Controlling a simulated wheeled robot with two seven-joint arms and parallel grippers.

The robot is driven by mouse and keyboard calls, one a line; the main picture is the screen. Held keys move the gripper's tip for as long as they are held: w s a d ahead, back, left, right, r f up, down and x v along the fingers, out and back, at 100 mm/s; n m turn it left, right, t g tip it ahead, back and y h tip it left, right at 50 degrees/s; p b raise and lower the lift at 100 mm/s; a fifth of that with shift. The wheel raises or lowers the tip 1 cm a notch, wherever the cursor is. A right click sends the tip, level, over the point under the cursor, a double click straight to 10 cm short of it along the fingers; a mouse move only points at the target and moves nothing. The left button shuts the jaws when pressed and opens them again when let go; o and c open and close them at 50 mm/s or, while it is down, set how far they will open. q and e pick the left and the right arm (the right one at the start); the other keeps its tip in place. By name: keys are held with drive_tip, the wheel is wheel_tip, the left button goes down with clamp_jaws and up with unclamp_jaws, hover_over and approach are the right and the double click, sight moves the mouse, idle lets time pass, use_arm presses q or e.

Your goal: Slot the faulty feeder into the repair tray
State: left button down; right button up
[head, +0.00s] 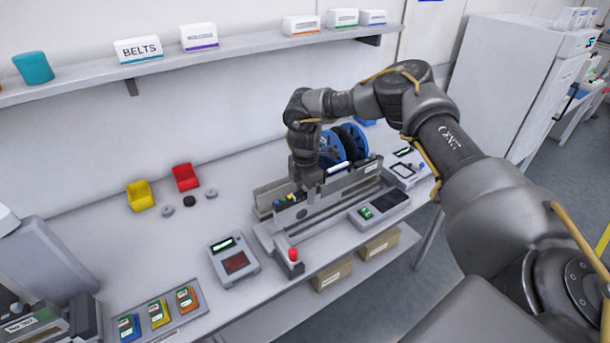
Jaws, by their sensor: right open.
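A long grey feeder (352,181) with a white label and blue and black reels (330,150) sits in a grey bench fixture (293,243). My right gripper (306,186) points down over the left part of this feeder, behind its side plate, near small coloured parts. It is open; its fingertips are partly hidden, and I cannot tell whether they touch the feeder. My left gripper is not in view. I cannot make out which thing is the repair tray, nor read any fault mark on the feeder.
A red button box (291,262) and a grey device (234,262) stand at the bench front. Three coloured units (158,312) lie at lower left. Yellow (140,196) and red (185,177) bins stand behind. A shelf (210,58) runs above.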

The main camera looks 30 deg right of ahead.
sight(298, 194)
drive_tip(key=shift+f, duration=1.05)
clamp_jaws()
idle(0.7)
drive_tip(key=shift+s+a+p, duration=0.1)
drive_tip(key=shift+a+p, duration=0.25)
drive_tip(key=shift+a, duration=0.45)
drive_tip(key=shift+a+p, duration=0.3)
drive_tip(key=shift+a, duration=0.2)
unclamp_jaws()
